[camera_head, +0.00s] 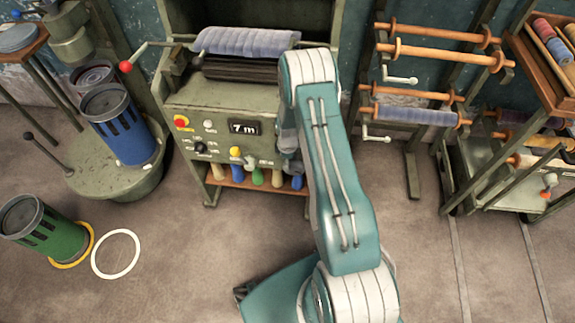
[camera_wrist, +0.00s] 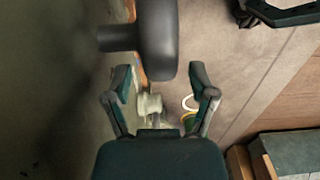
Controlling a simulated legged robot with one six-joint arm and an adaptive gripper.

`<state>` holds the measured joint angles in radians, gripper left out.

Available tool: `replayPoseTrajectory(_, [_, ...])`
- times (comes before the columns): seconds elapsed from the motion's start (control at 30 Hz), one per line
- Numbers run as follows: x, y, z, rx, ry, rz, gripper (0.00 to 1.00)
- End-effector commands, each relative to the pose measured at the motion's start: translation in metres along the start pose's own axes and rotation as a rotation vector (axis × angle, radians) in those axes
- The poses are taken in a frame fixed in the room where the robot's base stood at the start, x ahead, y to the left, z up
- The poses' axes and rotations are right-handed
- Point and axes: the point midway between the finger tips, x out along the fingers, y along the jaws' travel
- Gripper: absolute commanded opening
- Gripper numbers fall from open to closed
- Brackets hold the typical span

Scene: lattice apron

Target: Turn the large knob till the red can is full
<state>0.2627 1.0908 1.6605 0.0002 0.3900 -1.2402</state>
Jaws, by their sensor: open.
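A large dark grey knob (camera_wrist: 157,42) on a short stem fills the top middle of the wrist view, beside the dark panel face. My gripper (camera_wrist: 160,72) is open, with one finger on each side of the knob's lower end; I cannot tell whether they touch it. In the head view my arm hides the gripper's fingers and the panel's right part. No clearly red can shows. A blue can (camera_head: 124,132) stands on a round green base (camera_head: 120,185), with another can (camera_head: 92,76) behind it, its body mostly hidden. A green can (camera_head: 45,232) stands on the floor.
The machine panel (camera_head: 225,105) has a display (camera_head: 244,128) reading 7 m, a red button (camera_head: 181,121) and small knobs. A crank with a red ball (camera_head: 125,66) sticks out left. Racks of rollers (camera_head: 440,57) stand right.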

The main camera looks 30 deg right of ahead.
Motion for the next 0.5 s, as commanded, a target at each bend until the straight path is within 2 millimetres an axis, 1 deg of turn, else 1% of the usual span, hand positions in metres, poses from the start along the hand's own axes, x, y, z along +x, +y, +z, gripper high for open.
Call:
replayPoseTrajectory(0.03, [0.009,-0.001,0.0,0.0,-0.001,-0.003,0.73])
replayPoseTrajectory(0.2, [0.023,0.0,0.0,0.0,0.0,0.0,0.73])
replayPoseTrajectory(0.5, [0.026,0.0,0.0,0.0,0.0,0.0,0.73])
